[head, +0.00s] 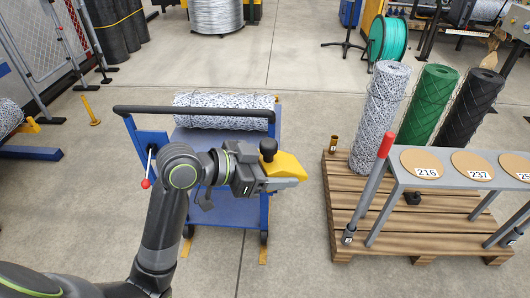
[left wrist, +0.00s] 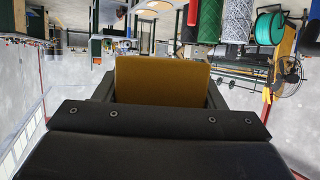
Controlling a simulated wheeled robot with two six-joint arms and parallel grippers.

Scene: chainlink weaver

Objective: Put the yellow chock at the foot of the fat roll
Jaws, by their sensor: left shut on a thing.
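My left gripper (head: 272,178) is shut on the yellow chock (head: 288,164), holding it in the air in front of the blue cart. In the left wrist view the chock (left wrist: 162,80) fills the space between the jaws of my left gripper (left wrist: 160,98). A silver wire-mesh roll (head: 222,112) lies on the cart. On the wooden pallet stand an upright silver mesh roll (head: 379,115), a green roll (head: 432,112) and a black roll (head: 470,108). The frames do not make clear which is the fat roll. My right gripper is out of view.
The blue cart (head: 225,209) has a dark push bar. The wooden pallet (head: 337,192) carries a grey rack (head: 440,183) with numbered discs (head: 426,163) and a red-handled bar (head: 387,145). Bare concrete floor lies between cart and pallet. A green spool (head: 389,38) stands behind.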

